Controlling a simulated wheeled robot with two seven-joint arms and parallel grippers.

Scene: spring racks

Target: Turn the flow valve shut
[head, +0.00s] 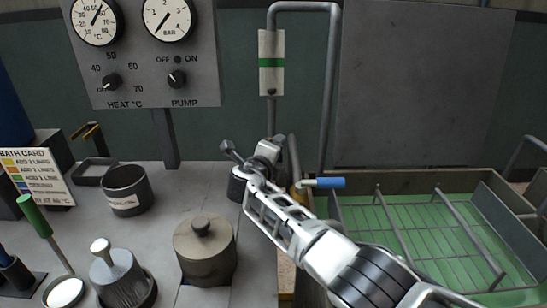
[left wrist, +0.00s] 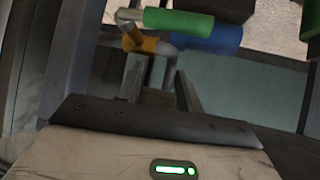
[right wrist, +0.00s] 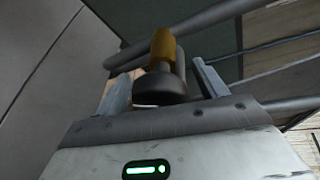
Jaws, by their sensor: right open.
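A valve with a brass body (head: 299,192) and a blue handle (head: 325,183) sits beside the pipes at the edge of the green basin in the head view. The left wrist view shows a green handle (left wrist: 178,21), a blue handle (left wrist: 215,40) and a brass part (left wrist: 138,40). I cannot tell which is the flow valve. My left gripper (left wrist: 162,78) has its fingers apart, below the brass part. My right gripper (right wrist: 162,82) is open, with a dark round knob (right wrist: 160,88) on a brass stem (right wrist: 163,48) between or just beyond its fingers. My right arm (head: 300,230) hides part of the pipework.
A gauge panel (head: 140,85) stands at the back left. A lidded pot (head: 205,255), a dark cup (head: 125,190) and a weight-like metal piece (head: 118,275) stand on the grey counter. A green basin (head: 350,225) with metal racks fills the right.

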